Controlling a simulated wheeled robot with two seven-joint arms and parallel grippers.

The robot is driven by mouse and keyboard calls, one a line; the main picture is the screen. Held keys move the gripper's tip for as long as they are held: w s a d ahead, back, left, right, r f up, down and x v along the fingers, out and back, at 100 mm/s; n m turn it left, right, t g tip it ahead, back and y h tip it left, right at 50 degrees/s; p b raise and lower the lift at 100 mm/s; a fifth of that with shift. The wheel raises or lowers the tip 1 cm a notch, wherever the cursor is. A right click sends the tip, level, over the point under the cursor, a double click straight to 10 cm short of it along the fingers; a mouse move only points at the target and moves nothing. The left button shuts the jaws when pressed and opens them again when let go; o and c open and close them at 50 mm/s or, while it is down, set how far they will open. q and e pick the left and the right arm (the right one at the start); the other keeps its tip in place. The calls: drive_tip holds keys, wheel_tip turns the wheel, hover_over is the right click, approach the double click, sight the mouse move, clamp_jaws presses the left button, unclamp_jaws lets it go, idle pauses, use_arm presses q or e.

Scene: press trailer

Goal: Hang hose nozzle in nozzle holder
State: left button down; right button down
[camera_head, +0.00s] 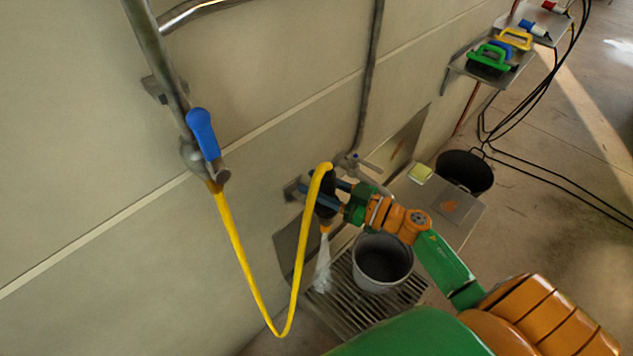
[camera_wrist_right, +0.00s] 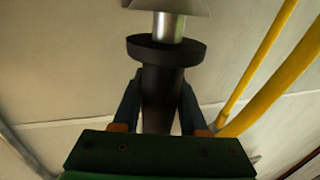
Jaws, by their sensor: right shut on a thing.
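The black hose nozzle (camera_head: 326,197) hangs near the wall, with the yellow hose (camera_head: 234,240) looping from the wall pipe up into its top. My right gripper (camera_head: 330,194) is shut on the nozzle. In the right wrist view the dark nozzle body (camera_wrist_right: 160,95) stands between my two fingers, with a wide black collar, a silver section and a pale flared shape beyond. A whitish spray trails below the nozzle in the head view. A small grey wall bracket (camera_head: 293,190) beside the nozzle may be the holder; contact is unclear. My left gripper is not in view.
A blue-handled valve (camera_head: 203,135) sits on the wall pipe at left. A grey bucket (camera_head: 381,263) stands on a floor grate (camera_head: 345,296) below my right arm. A dark bin (camera_head: 465,168) and a shelf with brushes (camera_head: 490,58) are farther right.

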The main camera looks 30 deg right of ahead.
drive_tip(key=shift+f+b, duration=0.4)
drive_tip(key=shift+f, duration=0.25)
drive_tip(key=shift+c, duration=1.8)
unclamp_jaws()
